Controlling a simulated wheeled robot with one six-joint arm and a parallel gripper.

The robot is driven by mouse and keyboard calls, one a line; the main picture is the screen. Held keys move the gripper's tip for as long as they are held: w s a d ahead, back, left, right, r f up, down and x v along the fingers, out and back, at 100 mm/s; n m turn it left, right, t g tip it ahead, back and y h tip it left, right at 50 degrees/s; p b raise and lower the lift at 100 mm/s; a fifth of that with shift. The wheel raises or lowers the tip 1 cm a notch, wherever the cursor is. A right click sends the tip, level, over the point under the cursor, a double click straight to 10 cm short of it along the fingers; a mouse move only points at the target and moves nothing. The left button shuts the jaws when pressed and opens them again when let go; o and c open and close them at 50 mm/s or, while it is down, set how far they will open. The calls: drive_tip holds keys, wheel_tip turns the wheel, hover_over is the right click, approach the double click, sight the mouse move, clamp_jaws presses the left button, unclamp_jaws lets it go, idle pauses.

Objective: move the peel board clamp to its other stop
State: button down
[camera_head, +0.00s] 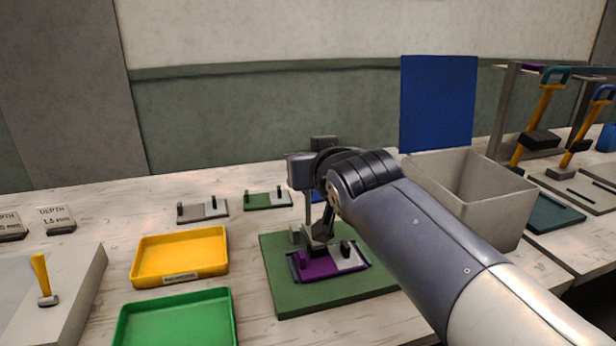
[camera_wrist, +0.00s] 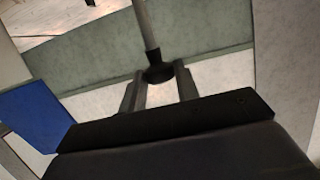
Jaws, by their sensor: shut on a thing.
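The peel board (camera_head: 285,299) is a green board in the middle of the bench. A purple and light-grey plate with dark posts (camera_head: 318,264) lies on it. The peel board clamp (camera_head: 308,210) has a grey rod rising from a dark base at the back of this plate. In the wrist view the rod (camera_wrist: 147,24) ends in a black knob (camera_wrist: 159,73). My gripper (camera_wrist: 158,82) is shut on this knob, a finger on either side.
A yellow tray (camera_head: 181,278) and a green tray (camera_head: 175,326) stand to the left. A grey open bin (camera_head: 475,225) is close behind my arm on the right. A blue panel (camera_head: 437,103) rises behind it. Two small plates with posts lie behind the board.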

drive_tip(key=shift+s+d+f+t+b, duration=0.15)
drive_tip(key=shift+s+t+b, duration=0.2)
drive_tip(key=shift+b, duration=0.45)
drive_tip(key=c, duration=1.1)
unclamp_jaws()
drive_tip(key=shift+s, duration=0.1)
